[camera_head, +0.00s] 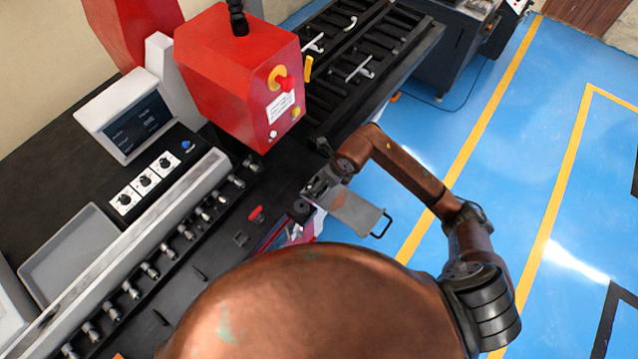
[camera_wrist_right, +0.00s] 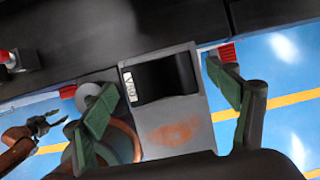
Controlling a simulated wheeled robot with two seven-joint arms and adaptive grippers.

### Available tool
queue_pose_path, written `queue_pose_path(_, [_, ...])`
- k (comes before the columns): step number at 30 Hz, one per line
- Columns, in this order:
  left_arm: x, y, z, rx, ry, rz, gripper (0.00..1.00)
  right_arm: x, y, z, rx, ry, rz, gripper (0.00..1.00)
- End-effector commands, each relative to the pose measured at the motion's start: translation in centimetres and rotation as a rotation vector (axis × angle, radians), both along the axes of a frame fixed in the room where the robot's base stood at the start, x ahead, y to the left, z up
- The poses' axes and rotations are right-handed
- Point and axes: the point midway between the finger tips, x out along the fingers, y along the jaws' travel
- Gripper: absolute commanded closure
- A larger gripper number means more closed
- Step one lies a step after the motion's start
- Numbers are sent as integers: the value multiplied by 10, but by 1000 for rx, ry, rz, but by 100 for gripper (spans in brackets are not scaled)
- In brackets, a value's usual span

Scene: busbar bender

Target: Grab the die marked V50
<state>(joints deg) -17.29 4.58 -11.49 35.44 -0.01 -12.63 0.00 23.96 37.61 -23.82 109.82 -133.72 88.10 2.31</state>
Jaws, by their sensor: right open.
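In the right wrist view, the die marked V50 (camera_wrist_right: 193,128) is a grey block with a dark rounded hollow and a white V50 label on its left edge. My right gripper (camera_wrist_right: 167,97) is open, with one green-padded finger left of the die and the other right of it. Gaps show on both sides, and neither finger visibly touches it. In the head view, my right arm reaches to the machine's front edge, where the gripper (camera_head: 318,188) is small and partly hidden. My left gripper (camera_wrist_right: 52,122) appears at the far left of the wrist view, with its fingers apart and empty.
The black machine bed (camera_head: 225,240) carries a row of metal pegs and a small red piece (camera_head: 256,214). A red machine head (camera_head: 240,75) stands above it. A grey plate with a black handle (camera_head: 355,212) juts out beside my right gripper. Blue floor (camera_head: 560,180) is clear at right.

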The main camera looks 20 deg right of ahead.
Motion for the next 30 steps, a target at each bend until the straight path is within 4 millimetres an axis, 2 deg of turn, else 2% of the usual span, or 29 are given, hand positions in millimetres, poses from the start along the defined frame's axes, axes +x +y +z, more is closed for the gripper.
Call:
queue_pose_path(2, [1,0,0,0,-1,0,60,0,0,0,0,0,0,19])
queue_pose_path(5, [2,0,0,0,-2,0,60,0,0,0,0,0,0,24])
queue_pose_path(30, [4,0,0,-1,-5,0,60,0,0,0,0,0,0,82])
